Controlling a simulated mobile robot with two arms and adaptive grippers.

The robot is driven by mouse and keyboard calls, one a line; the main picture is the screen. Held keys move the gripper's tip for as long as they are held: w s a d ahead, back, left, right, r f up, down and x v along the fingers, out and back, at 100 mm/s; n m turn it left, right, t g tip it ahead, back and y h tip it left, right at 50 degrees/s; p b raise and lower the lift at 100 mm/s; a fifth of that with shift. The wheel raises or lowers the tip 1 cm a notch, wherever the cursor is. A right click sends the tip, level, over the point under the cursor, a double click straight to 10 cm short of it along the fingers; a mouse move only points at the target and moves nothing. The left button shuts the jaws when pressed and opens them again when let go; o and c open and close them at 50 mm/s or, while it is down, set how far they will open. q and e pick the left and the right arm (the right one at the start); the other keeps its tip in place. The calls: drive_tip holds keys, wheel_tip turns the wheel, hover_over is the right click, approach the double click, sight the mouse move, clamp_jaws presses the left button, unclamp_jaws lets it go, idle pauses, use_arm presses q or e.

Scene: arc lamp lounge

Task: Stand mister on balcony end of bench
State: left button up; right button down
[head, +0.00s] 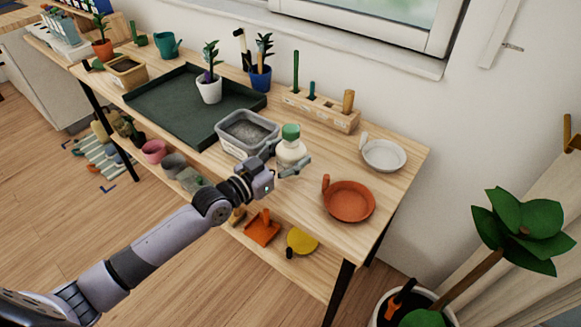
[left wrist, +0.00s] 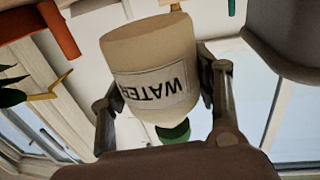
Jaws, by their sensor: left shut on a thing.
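The mister is a cream bottle (head: 291,155) with a green top, at the front middle of the wooden bench (head: 312,222). My left gripper (head: 280,168) reaches in from the left and is shut around the bottle's body. In the left wrist view the bottle (left wrist: 150,50) appears upside down, with its WATER label facing the camera and its green top lowest. The two fingers (left wrist: 165,100) press on either side of it. In the head view the bottle looks upright; I cannot tell whether its base touches the bench. My right gripper is in neither view.
A grey tub (head: 222,142) stands just left of the bottle. Right of it are a terracotta saucer (head: 350,203) and a white dish (head: 384,157). A wooden tool block (head: 320,112) stands behind. Bare bench surrounds the saucer, and a leafy plant (head: 520,230) stands beyond the right end.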

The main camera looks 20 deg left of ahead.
sight(291, 166)
use_arm(q)
drive_tip(key=shift+f+b, duration=0.45)
drive_tip(key=shift+f, duration=1.55)
drive_tip(key=shift+f, duration=0.15)
drive_tip(key=o, duration=1.5)
